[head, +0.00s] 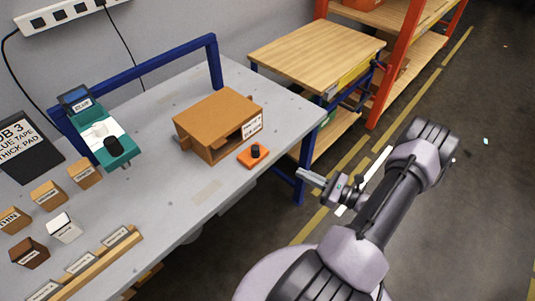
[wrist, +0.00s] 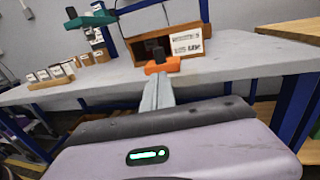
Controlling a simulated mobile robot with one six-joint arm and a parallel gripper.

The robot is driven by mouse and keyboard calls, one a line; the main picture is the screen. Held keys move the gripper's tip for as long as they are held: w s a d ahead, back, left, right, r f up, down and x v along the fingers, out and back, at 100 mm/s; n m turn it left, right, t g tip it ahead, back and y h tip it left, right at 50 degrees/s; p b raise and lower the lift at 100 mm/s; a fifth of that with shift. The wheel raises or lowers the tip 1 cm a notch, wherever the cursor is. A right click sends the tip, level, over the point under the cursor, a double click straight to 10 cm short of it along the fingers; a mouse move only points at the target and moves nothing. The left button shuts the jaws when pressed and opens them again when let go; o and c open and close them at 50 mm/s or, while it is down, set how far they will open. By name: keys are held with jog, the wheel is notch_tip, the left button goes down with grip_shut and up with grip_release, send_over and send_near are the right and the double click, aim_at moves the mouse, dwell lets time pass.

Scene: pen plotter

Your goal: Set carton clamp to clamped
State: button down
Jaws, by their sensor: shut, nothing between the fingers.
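The carton clamp appears to be the small orange block with a black knob (head: 253,156) in front of the brown carton (head: 215,118) on the grey bench. I cannot tell its setting. In the wrist view the orange block (wrist: 163,66) is straight ahead of the fingertips, with the carton (wrist: 143,44) and its white label behind it. My gripper (head: 300,174) is shut and empty, off the bench's front edge to the right of the block. In the wrist view its fingers (wrist: 158,82) point at the block; whether they touch is unclear, but the head view shows a gap.
A teal plotter (head: 112,150) stands on the bench at left, near a blue frame (head: 214,60). Small boxes (head: 64,227) and a wooden rail (head: 90,268) are at front left. A wooden-topped cart (head: 315,55) stands behind.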

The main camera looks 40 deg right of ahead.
aim_at(259, 153)
jog(key=b+x, duration=0.4)
jog(key=x, duration=1)
jog(key=shift+f, duration=0.1)
